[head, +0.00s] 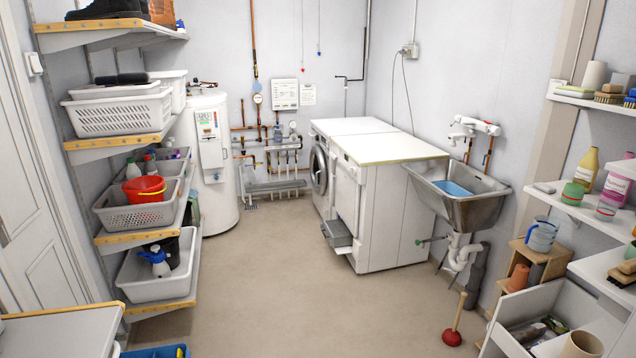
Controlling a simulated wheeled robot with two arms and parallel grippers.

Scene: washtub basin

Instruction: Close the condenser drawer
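The condenser drawer (338,233) is a grey box low on the front of the white dryer (398,215). It sticks out to the left from the machine's base, so it stands open. A white door or panel (346,192) is above it on the dryer's front, seen at a steep angle; I cannot tell whether it is ajar. Neither of my grippers is in the head view.
A washing machine (318,168) stands behind the dryer. A steel basin (462,192) with pipes is to its right. A red plunger (452,337) stands on the floor. Shelves with baskets (125,115) line the left wall. The middle floor (285,290) is clear.

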